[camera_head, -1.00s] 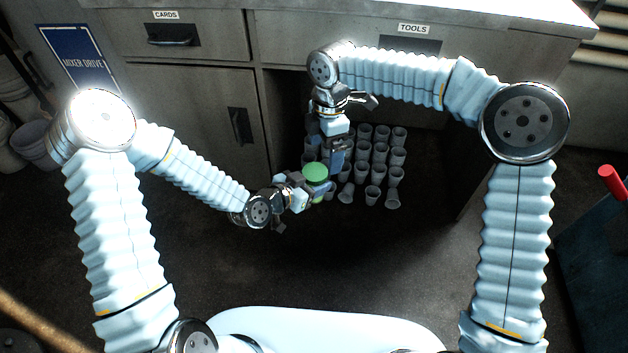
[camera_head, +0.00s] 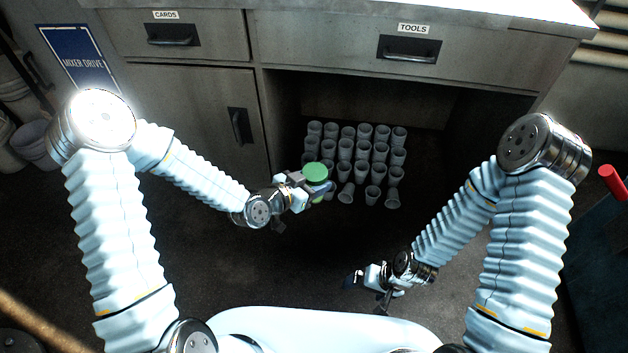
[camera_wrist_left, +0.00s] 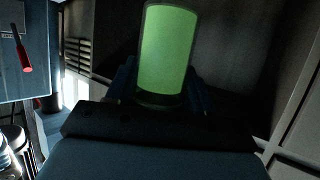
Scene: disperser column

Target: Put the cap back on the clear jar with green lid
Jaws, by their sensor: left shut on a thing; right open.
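The jar (camera_head: 322,186) is held in my left gripper (camera_head: 316,190) in the middle of the head view, above the floor in front of the cabinet. Its green lid (camera_head: 315,171) shows as a round disc on its top. I cannot tell whether the lid is tightly seated. In the left wrist view a green cylinder, the jar (camera_wrist_left: 166,50), stands between the dark fingers of my left gripper (camera_wrist_left: 160,98); its top is cut off by the frame. My right gripper (camera_head: 366,290) is open and empty, low and right of the jar, well apart from it.
Several grey cups (camera_head: 363,153) stand in rows in the open bay under the counter, just behind the jar. Drawers and a cabinet door (camera_head: 195,115) are at the back left.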

